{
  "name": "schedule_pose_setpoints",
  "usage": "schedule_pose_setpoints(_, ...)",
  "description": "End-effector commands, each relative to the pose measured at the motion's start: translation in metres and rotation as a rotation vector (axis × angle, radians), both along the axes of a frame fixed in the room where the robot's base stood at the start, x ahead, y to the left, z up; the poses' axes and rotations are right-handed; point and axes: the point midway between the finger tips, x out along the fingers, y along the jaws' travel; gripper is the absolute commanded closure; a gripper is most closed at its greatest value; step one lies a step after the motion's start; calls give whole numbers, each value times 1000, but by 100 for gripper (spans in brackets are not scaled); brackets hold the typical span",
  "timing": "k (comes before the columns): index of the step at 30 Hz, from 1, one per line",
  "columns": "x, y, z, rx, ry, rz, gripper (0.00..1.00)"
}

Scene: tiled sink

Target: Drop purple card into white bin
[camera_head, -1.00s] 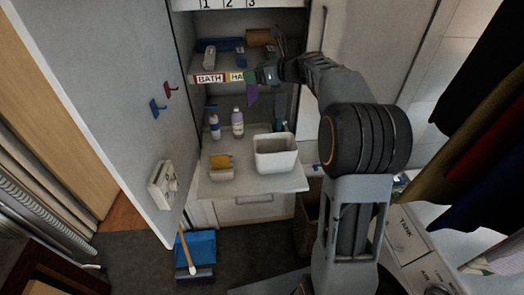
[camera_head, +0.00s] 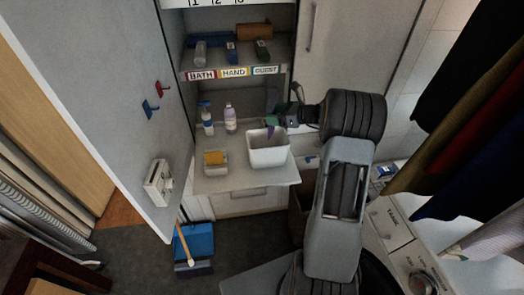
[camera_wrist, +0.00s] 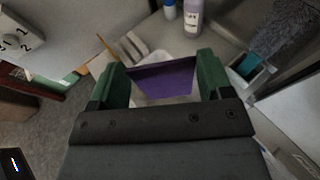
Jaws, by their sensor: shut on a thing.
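The purple card (camera_head: 271,132) hangs down from my gripper (camera_head: 271,121) over the white bin (camera_head: 268,156). The bin stands on the lower shelf, and the card's lower end is at or just inside its opening; the exact depth is hard to tell. In the wrist view the card (camera_wrist: 163,80) spans between the green fingers of my gripper (camera_wrist: 163,76), which are shut on its two side edges. The bin is mostly hidden behind the card there.
The labelled shelf (camera_head: 235,72) is above. An open door (camera_head: 125,110) bounds the left.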

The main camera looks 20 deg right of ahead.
Motion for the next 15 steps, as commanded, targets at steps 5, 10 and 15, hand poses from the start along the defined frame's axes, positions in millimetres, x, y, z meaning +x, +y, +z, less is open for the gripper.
schedule_pose_setpoints(5, 0, 0, -18, 2, 2, 0, 65)
schedule_pose_setpoints(10, 0, 1, -37, 2, 2, 0, 65)
schedule_pose_setpoints(15, 0, 1, -51, 1, 1, 2, 65)
